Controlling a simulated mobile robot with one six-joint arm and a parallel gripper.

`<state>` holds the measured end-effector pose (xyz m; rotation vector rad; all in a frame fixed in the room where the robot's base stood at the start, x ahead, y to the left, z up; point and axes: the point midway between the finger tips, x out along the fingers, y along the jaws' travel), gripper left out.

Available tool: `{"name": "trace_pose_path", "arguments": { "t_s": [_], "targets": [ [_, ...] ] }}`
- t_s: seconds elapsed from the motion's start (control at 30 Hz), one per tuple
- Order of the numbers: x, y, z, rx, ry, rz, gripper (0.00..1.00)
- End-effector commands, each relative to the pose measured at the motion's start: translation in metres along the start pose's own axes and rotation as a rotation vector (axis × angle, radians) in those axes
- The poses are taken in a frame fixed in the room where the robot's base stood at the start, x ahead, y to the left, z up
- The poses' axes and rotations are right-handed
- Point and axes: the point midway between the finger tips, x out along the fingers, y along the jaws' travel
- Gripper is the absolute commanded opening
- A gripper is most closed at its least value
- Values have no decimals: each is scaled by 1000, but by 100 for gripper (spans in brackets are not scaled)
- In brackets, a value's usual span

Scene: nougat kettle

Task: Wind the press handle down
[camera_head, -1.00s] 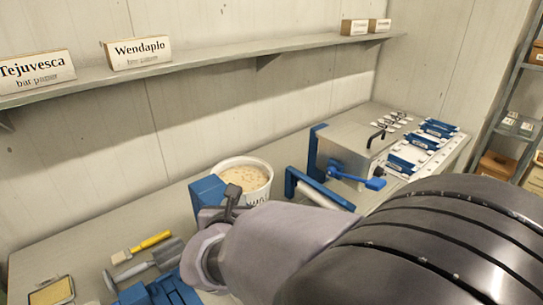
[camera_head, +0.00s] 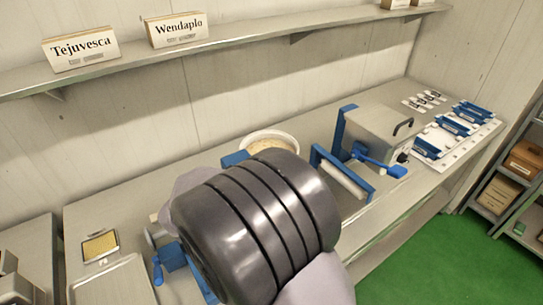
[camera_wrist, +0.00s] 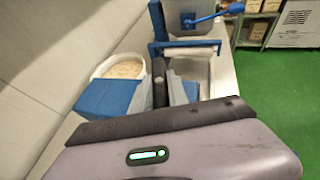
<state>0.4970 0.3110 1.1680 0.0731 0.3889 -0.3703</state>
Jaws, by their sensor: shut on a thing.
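A blue block-like part, seemingly of the press, shows in the wrist view (camera_wrist: 103,103) left of my gripper (camera_wrist: 165,85). Its top also shows in the head view (camera_head: 235,158), left of the white tub (camera_head: 268,136). My gripper is down beside this blue part, its dark finger seen nearly edge-on. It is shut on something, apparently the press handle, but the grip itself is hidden. In the head view my arm covers the gripper and most of the press. A small blue crank (camera_head: 158,270) shows left of my arm.
A blue frame with a pale roller (camera_head: 343,175) and a metal box with a blue lever (camera_head: 385,165) stand right of my arm. Blue-topped pieces lie on a white board (camera_head: 455,140) farther right. A yellow-filled tray (camera_head: 100,246) lies at left. A labelled shelf (camera_head: 235,48) runs above.

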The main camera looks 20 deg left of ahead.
Motion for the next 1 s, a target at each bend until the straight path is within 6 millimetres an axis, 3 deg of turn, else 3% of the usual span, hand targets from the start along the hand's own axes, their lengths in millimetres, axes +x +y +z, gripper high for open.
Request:
{"name": "trace_pose_path", "arguments": {
  "t_s": [0.03,0.6,1.0],
  "targets": [
    [-3,1,6,15,1,-39,0],
    [1,3,2,213,1,-512,0],
    [3,4,-1,295,2,-707,0]
  ]
}}
